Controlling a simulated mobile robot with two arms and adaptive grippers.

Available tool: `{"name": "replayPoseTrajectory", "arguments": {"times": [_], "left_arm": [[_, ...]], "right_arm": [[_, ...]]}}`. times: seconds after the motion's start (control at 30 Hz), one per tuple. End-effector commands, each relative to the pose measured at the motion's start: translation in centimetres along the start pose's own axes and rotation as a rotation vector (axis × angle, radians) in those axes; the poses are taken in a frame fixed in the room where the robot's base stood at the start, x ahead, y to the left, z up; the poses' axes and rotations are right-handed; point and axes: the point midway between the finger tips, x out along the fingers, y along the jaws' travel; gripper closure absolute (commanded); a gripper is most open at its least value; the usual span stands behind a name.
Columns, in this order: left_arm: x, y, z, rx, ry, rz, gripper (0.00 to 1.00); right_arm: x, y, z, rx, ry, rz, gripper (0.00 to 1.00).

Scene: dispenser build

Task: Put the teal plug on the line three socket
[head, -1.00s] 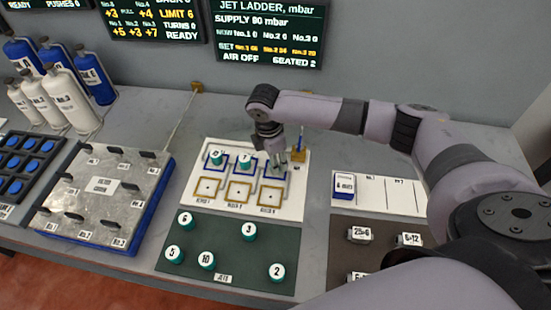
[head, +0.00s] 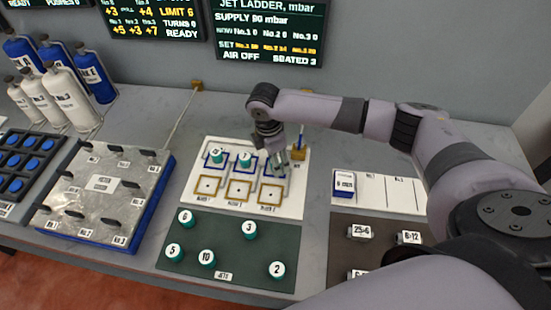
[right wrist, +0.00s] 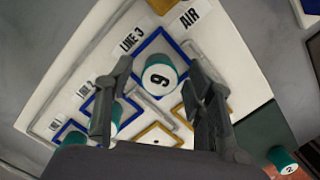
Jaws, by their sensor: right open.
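The teal plug marked 9 (right wrist: 160,76) sits upright in the blue-framed line three socket (right wrist: 141,49) in the right wrist view. My right gripper (head: 277,165) is over this socket in the head view and largely hides the plug there. In the right wrist view the right gripper (right wrist: 160,68) is open, with one finger on each side of the plug and gaps visible. Two other teal plugs (head: 216,157) (head: 246,160) stand in the other blue-framed sockets. My left gripper is out of view.
A dark green mat (head: 190,246) in front holds several numbered teal plugs. Brown-framed sockets (head: 239,190) are empty. The screen (head: 268,30) reads air off, seated 3. A metal-topped blue box (head: 100,190) is at left, a white card panel (head: 405,195) at right.

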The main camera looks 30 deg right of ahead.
Motion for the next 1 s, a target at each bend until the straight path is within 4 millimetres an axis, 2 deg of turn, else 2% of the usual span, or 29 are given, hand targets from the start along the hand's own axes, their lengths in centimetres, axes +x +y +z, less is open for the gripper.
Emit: {"name": "replayPoseTrajectory", "arguments": {"times": [0.17,0.4,0.6,0.8,1.0], "left_arm": [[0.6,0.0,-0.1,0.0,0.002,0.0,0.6],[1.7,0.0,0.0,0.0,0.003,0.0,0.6],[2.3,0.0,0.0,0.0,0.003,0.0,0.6],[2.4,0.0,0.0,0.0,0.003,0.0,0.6],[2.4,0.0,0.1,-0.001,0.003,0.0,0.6]], "right_arm": [[-1.9,0.1,0.0,0.0,0.002,0.004,0.51],[-7.1,0.2,0.0,0.001,0.002,0.006,0.51],[-10.6,0.1,-0.1,0.0,0.002,0.002,0.51],[-12.1,0.0,0.0,0.0,0.0,0.0,0.51],[-12.2,0.0,0.0,0.0,0.001,0.0,0.51]]}}
